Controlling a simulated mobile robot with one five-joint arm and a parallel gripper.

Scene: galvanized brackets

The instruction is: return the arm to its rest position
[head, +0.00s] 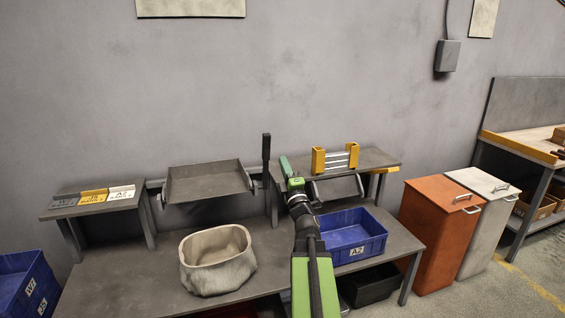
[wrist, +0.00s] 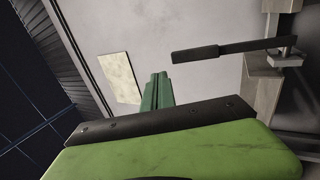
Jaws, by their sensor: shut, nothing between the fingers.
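My arm reaches up from the bottom middle of the head view, over the front edge of the grey bench (head: 150,290). My gripper (head: 284,160) is raised above the bench, between the tilted grey tray and the yellow bracket holder. Its green fingers are together with nothing held. In the wrist view the shut green fingers (wrist: 157,92) point toward the bare wall, and a dark upright lever (wrist: 215,50) shows to their right, apart from them.
A beige fabric bin (head: 217,262) and a blue A2 crate (head: 352,238) stand on the bench. The grey tray (head: 208,182) and yellow holder (head: 319,160) are behind. Orange (head: 440,235) and white (head: 485,220) cabinets stand right. A blue crate (head: 28,285) is lower left.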

